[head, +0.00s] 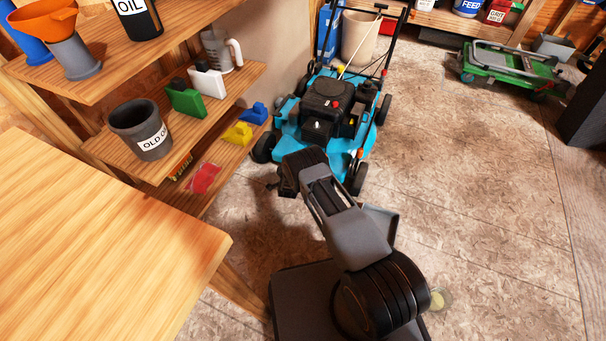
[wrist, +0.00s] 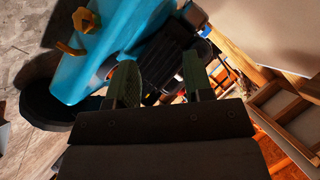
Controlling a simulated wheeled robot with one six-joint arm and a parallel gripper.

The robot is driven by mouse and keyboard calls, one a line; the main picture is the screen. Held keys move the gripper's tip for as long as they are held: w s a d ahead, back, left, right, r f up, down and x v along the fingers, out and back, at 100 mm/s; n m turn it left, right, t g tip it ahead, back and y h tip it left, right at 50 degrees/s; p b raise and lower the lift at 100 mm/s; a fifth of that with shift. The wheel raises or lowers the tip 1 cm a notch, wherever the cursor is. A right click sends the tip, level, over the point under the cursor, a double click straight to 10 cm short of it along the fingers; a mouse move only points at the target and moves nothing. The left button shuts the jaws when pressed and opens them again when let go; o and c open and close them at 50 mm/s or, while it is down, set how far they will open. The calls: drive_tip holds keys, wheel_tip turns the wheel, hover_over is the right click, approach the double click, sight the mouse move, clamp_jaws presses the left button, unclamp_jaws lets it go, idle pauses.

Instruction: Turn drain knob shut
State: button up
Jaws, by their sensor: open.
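The blue mower (head: 325,105) stands on the floor beyond my arm. A small orange part (head: 360,153) shows at its near right corner. In the wrist view, an orange-yellow knob-like part (wrist: 85,19) sits on the blue deck (wrist: 110,40), with a bent orange piece (wrist: 71,49) below it; I take the upper part to be the drain knob, but cannot be sure. My gripper (wrist: 160,82) is open, its two fingers apart and nothing seen between them. The knob-like part is up and left of the fingers, not touching them. My gripper's tips are hard to make out in the head view.
Left wooden shelves hold a grey pot (head: 145,135), a green bottle (head: 185,98) and a yellow item (head: 238,134). A wooden bench top (head: 100,250) fills the lower left. A green cart (head: 510,68) stands at the back right. Floor right of the mower is clear.

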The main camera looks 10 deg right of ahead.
drive_tip(key=s+d+f+m+t+h, duration=0.1)
drive_tip(key=s+d+f+m+h, duration=0.15)
drive_tip(key=s+f, duration=0.65)
drive_tip(key=shift+n, duration=0.25)
drive_tip(key=shift+b+x, duration=4.5)
drive_tip(key=shift+x, duration=2.95)
drive_tip(key=shift+a+f, duration=0.1)
drive_tip(key=shift+a, duration=0.1)
drive_tip(key=shift+c, duration=0.3)
drive_tip(key=c, duration=0.6)
drive_tip(key=m+t, duration=0.1)
drive_tip(key=m, duration=0.2)
drive_tip(key=shift+t+y, duration=0.35)
drive_tip(key=shift+t, duration=0.05)
